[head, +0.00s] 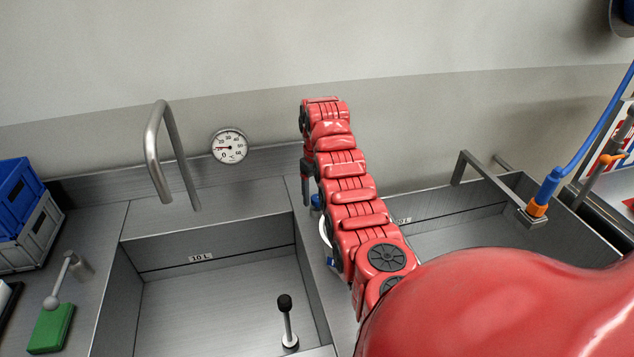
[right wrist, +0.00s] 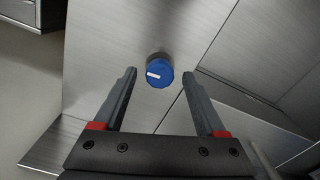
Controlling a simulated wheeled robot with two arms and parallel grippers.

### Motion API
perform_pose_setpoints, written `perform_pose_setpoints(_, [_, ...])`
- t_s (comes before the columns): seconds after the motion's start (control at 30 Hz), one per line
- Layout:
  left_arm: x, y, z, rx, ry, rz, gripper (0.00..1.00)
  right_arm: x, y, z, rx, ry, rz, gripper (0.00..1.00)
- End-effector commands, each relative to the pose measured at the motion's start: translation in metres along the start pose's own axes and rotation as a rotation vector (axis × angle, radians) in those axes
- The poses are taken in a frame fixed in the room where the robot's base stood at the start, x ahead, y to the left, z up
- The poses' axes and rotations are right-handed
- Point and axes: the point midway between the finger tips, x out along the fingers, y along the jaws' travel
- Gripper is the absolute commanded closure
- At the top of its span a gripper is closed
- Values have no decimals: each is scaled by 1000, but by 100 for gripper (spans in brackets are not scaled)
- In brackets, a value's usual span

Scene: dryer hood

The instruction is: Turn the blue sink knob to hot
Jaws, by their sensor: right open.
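The blue sink knob (right wrist: 160,72) is round with a white mark pointing to the left in the right wrist view. It sits on a brushed metal surface. In the head view the blue knob (head: 316,201) is partly hidden behind my right arm, on the strip between two sinks. My right gripper (head: 306,188) is open and empty, its dark fingers pointing down near the knob. In the right wrist view the knob lies between the fingertips in the picture, with a gap on each side. I cannot tell how far beyond the tips it is. My left gripper is not in view.
A bent metal faucet (head: 170,150) and a round thermometer dial (head: 230,147) stand behind the left sink. A black-topped drain plug lever (head: 287,320) rises in that sink.

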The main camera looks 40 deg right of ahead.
Motion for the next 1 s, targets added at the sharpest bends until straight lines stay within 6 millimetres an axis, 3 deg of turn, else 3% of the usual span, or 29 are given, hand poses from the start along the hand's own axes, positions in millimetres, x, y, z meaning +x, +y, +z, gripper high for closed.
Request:
perform_pose_setpoints(0.5, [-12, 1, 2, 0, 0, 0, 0, -86, -1, 0, -1, 2, 2, 26])
perform_pose_setpoints(0.67, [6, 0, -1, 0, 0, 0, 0, -120, -3, -1, -2, 1, -1, 26])
perform_pose_setpoints(0.8, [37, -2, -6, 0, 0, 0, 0, -150, -1, 0, 0, 1, 0, 26])
perform_pose_setpoints(1.0, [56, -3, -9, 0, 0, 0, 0, -168, 0, 0, -1, -1, 0, 26])
